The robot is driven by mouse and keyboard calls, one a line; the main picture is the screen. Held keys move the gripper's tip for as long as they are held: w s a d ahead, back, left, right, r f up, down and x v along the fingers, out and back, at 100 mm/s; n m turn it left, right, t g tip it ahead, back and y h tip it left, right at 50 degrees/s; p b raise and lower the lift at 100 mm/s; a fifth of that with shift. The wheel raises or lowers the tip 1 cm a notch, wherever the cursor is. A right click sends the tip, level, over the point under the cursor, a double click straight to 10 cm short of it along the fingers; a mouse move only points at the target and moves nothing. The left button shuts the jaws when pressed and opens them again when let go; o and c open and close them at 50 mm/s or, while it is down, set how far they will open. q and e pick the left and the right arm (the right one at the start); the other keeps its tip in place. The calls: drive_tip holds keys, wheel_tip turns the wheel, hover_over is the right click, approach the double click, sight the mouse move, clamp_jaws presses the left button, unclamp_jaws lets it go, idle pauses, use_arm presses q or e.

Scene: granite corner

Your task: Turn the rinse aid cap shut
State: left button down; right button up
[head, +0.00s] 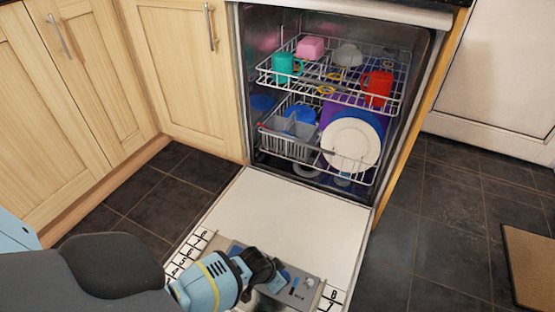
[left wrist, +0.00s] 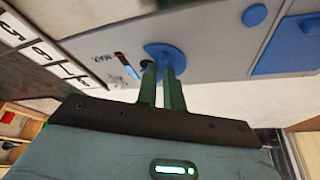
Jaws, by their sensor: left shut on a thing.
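The rinse aid cap (left wrist: 158,50) is a round blue disc with a raised grip, set in the grey dispenser panel (left wrist: 205,40). In the left wrist view the two green fingers of my left gripper (left wrist: 162,70) are shut on the cap's grip. Part of the cap is hidden behind the fingers. A MAX marking and a small level strip (left wrist: 127,66) lie beside it. In the head view my left gripper (head: 272,275) reaches down to the dispenser panel (head: 312,287) on the open dishwasher door. My right gripper is not in view.
The dishwasher door (head: 285,212) lies open and flat. A blue flap (left wrist: 285,55) and a round blue button (left wrist: 254,15) are also on the panel. The upper rack (head: 335,92) holds cups and bowls; the lower rack (head: 290,146) holds plates.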

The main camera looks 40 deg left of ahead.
use_arm(q)
drive_tip(key=shift+a+f+m+h, duration=0.1)
drive_tip(key=shift+a+m+h, duration=0.15)
drive_tip(key=shift+m, duration=0.65)
drive_tip(key=m+h+b, duration=0.1)
drive_tip(key=m, duration=0.1)
drive_tip(key=shift+f+m+g+b, duration=0.1)
drive_tip(key=shift+m+g+b, duration=0.3)
drive_tip(key=m+b, duration=0.1)
drive_tip(key=m+g+h+b, duration=0.1)
drive_tip(key=m, duration=0.1)
drive_tip(key=m+b, duration=0.2)
drive_tip(key=shift+w+a+g, duration=0.2)
drive_tip(key=shift+w+g, duration=0.05)
drive_tip(key=shift+g, duration=0.05)
drive_tip(key=shift+m+g+h+b, duration=0.25)
drive_tip(key=shift+m+g+b, duration=0.15)
drive_tip(key=shift+m+b, duration=0.6)
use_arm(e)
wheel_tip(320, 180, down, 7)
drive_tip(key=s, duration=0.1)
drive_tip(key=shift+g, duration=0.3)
use_arm(q)
drive_tip(key=shift+m, duration=0.4)
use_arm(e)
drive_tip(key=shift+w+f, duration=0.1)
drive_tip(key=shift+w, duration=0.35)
